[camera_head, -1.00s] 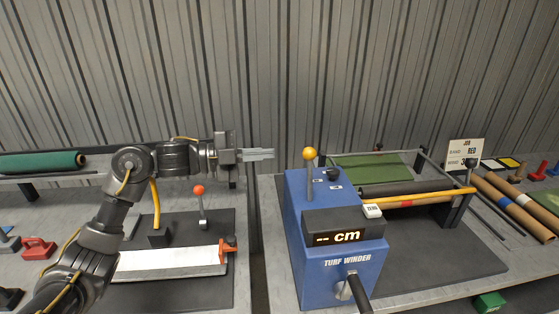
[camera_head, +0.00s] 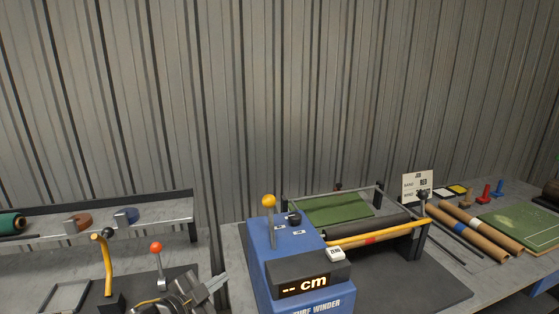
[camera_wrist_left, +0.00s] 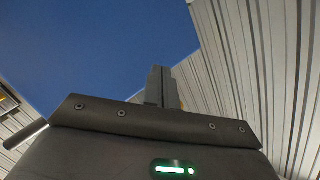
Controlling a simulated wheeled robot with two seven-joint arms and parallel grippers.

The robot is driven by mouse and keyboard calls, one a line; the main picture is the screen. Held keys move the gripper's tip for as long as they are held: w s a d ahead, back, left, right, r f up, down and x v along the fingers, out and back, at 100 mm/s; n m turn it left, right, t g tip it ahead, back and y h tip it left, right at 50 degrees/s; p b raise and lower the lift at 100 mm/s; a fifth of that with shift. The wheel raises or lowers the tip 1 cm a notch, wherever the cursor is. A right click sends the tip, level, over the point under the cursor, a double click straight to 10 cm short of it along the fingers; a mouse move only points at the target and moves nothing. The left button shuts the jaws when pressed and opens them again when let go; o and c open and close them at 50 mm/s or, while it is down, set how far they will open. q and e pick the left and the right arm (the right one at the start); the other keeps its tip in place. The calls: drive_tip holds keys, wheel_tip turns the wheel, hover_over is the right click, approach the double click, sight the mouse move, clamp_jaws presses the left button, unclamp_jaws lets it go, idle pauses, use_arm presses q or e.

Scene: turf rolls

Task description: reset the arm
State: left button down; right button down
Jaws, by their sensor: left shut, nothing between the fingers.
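My left gripper (camera_head: 215,283) is low in the head view, shut and empty, between the orange-red-knobbed lever and the blue turf winder (camera_head: 262,262). Its closed fingers (camera_wrist_left: 162,88) point upward in the left wrist view, against blue above and ribbed wall to the right. Most of my left arm is below the head view's edge. My right gripper is in neither view.
A lever with an orange-red knob (camera_head: 156,248) and a curved yellow handle (camera_head: 104,262) stand left of my gripper. A yellow-knobbed lever (camera_head: 268,201) rises from the winder. Cardboard tubes (camera_head: 470,238) lie at the right. The ribbed wall (camera_head: 300,90) closes the back.

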use_arm(q)
drive_tip(key=s+a+f+n+g+y, duration=0.1)
drive_tip(key=s+f+n+y, duration=0.1)
drive_tip(key=s+f, duration=0.2)
drive_tip(key=s+a+f+n+g+y, duration=0.1)
drive_tip(key=s+a+f+n+y, duration=0.1)
drive_tip(key=s+f, duration=0.3)
drive_tip(key=s+a+f+n+g+y, duration=0.1)
drive_tip(key=s+a+f+n+y, duration=0.1)
drive_tip(key=s+f+n, duration=0.1)
drive_tip(key=shift+s+a+f+n, duration=0.2)
drive_tip(key=shift+s+f+n, duration=0.1)
drive_tip(key=shift+s+f, duration=0.65)
drive_tip(key=s+a+f+n+g+y, duration=0.15)
drive_tip(key=s+f+g, duration=0.25)
drive_tip(key=s, duration=0.6)
drive_tip(key=s+a+f+n+g+y, duration=0.1)
drive_tip(key=s+a+f+n+g, duration=0.2)
drive_tip(key=s, duration=0.6)
wheel_tip(320, 180, down, 29)
drive_tip(key=s+d+g+b, duration=0.1)
drive_tip(key=s, duration=0.2)
drive_tip(key=s+a+f+g, duration=0.1)
drive_tip(key=s+a+f, duration=0.1)
drive_tip(key=s+f, duration=1.2)
drive_tip(key=shift+s+a+f+b, duration=0.2)
drive_tip(key=shift+s+a+b, duration=0.05)
drive_tip(key=shift+s+b, duration=0.25)
